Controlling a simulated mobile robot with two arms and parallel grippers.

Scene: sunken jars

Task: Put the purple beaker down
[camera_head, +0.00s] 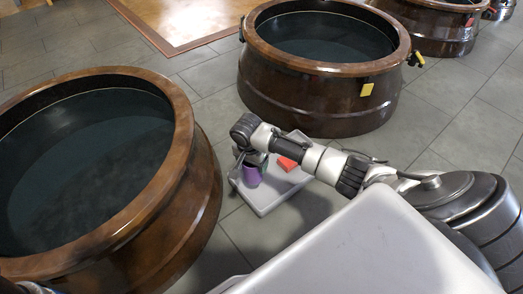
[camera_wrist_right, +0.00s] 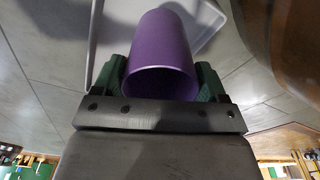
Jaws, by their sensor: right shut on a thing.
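The purple beaker (camera_head: 251,177) is in my right gripper (camera_head: 252,160), over the pale grey tray (camera_head: 262,207) on the floor between two jars. In the right wrist view the beaker (camera_wrist_right: 163,45) sits between the green-padded fingers of the right gripper (camera_wrist_right: 162,82), its open rim facing the camera. The tray (camera_wrist_right: 207,18) shows behind it there. I cannot tell whether the beaker's base touches the tray. My left gripper is not in view.
A red block (camera_head: 287,163) lies on the tray, right of the beaker. A large brown jar with dark contents (camera_head: 205,190) stands close on the left. Another jar (camera_head: 300,100) with a yellow tag (camera_head: 367,89) stands behind. Grey floor tiles (camera_head: 440,110) are clear at right.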

